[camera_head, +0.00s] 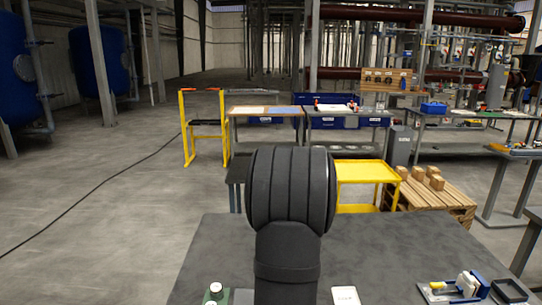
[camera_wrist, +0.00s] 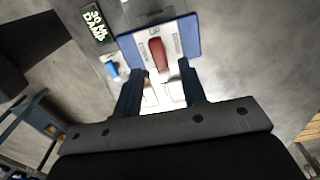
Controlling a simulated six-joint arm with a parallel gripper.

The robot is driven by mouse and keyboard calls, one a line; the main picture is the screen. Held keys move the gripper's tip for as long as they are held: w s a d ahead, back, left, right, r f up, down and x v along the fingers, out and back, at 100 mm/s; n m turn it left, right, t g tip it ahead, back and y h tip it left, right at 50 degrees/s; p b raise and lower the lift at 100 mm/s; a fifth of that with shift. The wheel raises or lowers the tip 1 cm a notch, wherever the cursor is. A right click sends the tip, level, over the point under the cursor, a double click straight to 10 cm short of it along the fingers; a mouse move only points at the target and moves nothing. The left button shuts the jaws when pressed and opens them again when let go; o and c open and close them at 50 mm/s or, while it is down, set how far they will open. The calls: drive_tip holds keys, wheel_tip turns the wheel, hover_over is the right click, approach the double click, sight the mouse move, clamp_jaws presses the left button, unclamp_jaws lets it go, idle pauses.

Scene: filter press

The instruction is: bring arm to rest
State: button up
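My gripper (camera_wrist: 159,70) shows in the wrist view with its two dark fingers apart. Nothing is seen clamped between them. Beyond the fingertips, a red-brown piece (camera_wrist: 157,53) lies on a blue and white board (camera_wrist: 188,47), apparently clear of both fingers. In the head view my dark arm stands upright in the middle and hides part of the grey table (camera_head: 400,250); the gripper itself cannot be made out there.
In the wrist view, a small blue item (camera_wrist: 110,69) and a dark lettered label (camera_wrist: 97,24) lie left of the board. In the head view, a yellow-handled device (camera_head: 460,287), a white item (camera_head: 345,296) and a green item (camera_head: 215,292) are along the table's near edge. A yellow cart (camera_head: 365,172) stands behind.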

wheel_tip(320, 180, up, 14)
wheel_tip(320, 180, down, 17)
drive_tip(key=shift+f, duration=0.15)
drive_tip(key=shift+n, duration=0.4)
drive_tip(key=n, duration=0.8)
drive_tip(key=shift+r+n, duration=0.2)
drive_tip(key=shift+n, duration=0.1)
drive_tip(key=shift+o, duration=0.3)
